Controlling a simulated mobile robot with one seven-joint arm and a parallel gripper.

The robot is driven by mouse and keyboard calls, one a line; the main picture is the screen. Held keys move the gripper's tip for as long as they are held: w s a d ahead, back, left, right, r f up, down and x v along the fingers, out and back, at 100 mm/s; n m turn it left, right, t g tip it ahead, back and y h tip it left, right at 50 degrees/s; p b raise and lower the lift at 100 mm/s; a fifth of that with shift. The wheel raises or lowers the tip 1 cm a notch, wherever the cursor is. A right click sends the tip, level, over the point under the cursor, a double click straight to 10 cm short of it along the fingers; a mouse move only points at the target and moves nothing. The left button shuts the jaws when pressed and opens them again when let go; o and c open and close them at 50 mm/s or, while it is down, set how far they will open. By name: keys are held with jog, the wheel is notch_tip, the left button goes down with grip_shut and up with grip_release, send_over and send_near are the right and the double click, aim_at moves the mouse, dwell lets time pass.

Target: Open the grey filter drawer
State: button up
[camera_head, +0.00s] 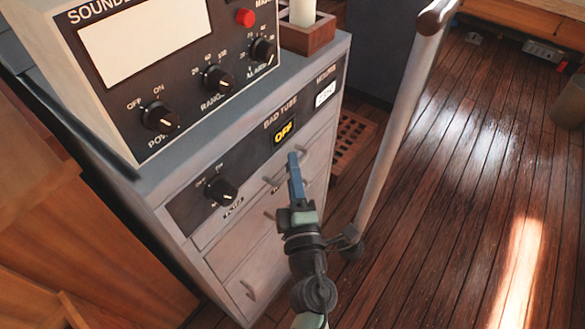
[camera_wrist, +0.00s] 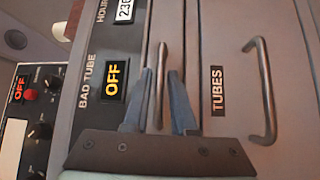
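A grey cabinet (camera_head: 200,258) holds a stack of grey drawers, all looking closed. No filter label is readable, so I cannot tell by name which is the filter drawer. My gripper (camera_head: 293,158) reaches the top, narrow drawer just below the dark panel. In the wrist view my gripper's blue fingers (camera_wrist: 161,78) are apart, one on each side of that drawer's bar handle (camera_wrist: 162,62). Slim gaps show between handle and fingers. A lower drawer marked TUBES (camera_wrist: 217,90) has its own handle (camera_wrist: 262,90). My fingers hide part of the top drawer in the head view.
A sounder unit (camera_head: 150,62) with knobs stands on the cabinet. The panel above the drawers has a lit OFF display (camera_head: 284,132) and a knob (camera_head: 221,192). A pale upright post (camera_head: 392,130) stands close right of my arm. Wooden floor (camera_head: 470,170) is open further right.

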jog(key=shift+w, duration=0.1)
grip_shut()
dwell(1.4)
